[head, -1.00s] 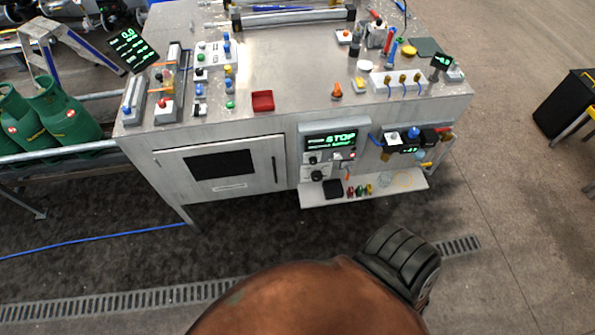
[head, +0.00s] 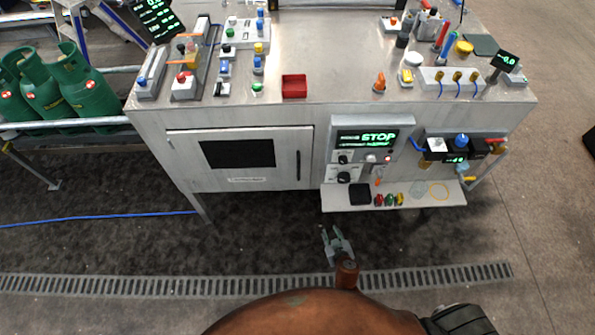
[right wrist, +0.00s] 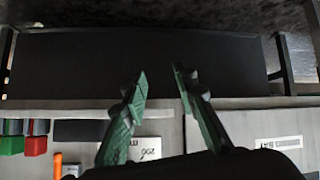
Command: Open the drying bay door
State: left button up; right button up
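The drying bay door (head: 190,160) is a pale metal panel with a dark window, on the left of the bench front. It looks shut and flush. Its dark vertical handle (head: 298,165) is near the door's right edge. My right gripper (head: 335,235) is below and right of the handle, in front of the bench, clear of the door. In the right wrist view its two green fingers (right wrist: 160,77) are apart with nothing between them. A white label (right wrist: 278,142) shows there at the lower right; the handle cannot be made out. My left gripper is not in view.
Right of the door are a control panel with a STOP display (head: 366,138) and a low shelf (head: 420,200) holding a black pad and small coloured items. Green gas cylinders (head: 72,90) stand at the left. The floor before the door is clear, apart from a blue hose (head: 100,216).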

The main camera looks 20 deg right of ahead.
jog(key=w+a+r+m+t+b, duration=0.1)
jog(key=w+a+r+t+b, duration=0.3)
jog(key=w+r, duration=0.7)
jog(key=t, duration=0.4)
send_near(299, 172)
jog(key=w, duration=0.3)
jog(key=shift+m, duration=0.4)
jog(key=w, duration=0.4)
jog(key=w+d, duration=0.1)
jog(key=w, duration=0.2)
jog(key=shift+r, duration=0.3)
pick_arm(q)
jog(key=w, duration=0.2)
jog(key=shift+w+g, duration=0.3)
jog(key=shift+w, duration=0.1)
pick_arm(e)
jog(key=shift+w, duration=0.3)
jog(key=shift+c, duration=0.4)
grip_shut()
